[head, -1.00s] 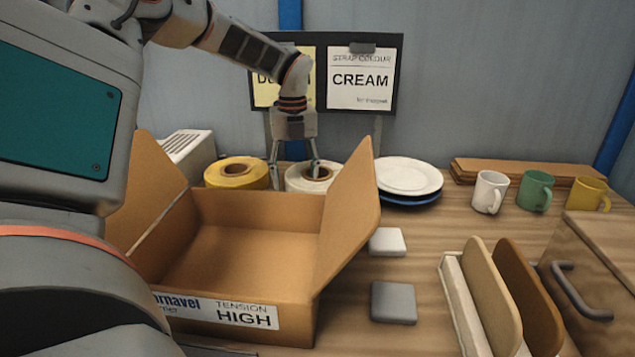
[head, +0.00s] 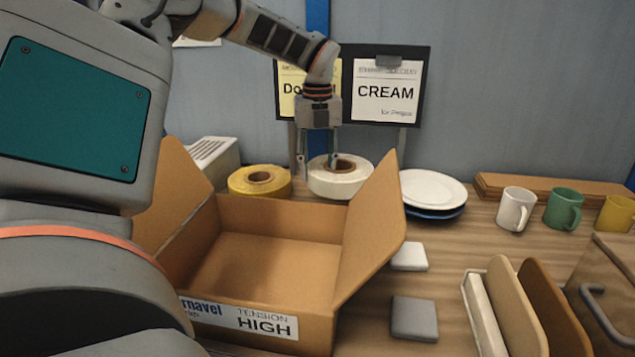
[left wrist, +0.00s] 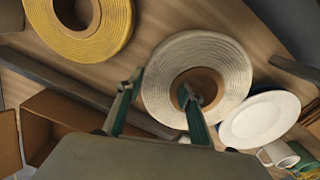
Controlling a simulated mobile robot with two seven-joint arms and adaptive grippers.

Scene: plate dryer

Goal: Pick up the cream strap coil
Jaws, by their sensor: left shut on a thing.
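The cream strap coil (head: 351,184) is behind the open carton in the head view, right of the yellow coil (head: 242,185). My left gripper (head: 318,168) points down at it, with one finger in the core hole and the other outside its left wall. It is shut on the coil's wall. The coil looks slightly raised; any gap to the table is hard to see. In the left wrist view the cream coil (left wrist: 226,60) sits between and around the gripper's fingers (left wrist: 158,97), and the yellow coil (left wrist: 112,38) is apart. My right gripper is not in view.
The open carton (head: 265,215) stands in front of the coil, its right flap rising near it. Stacked plates (head: 433,188) are close on the right, with mugs (head: 516,208) beyond. A sign board (head: 388,92) reading CREAM stands behind. Two small blocks (head: 414,318) lie right of the carton.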

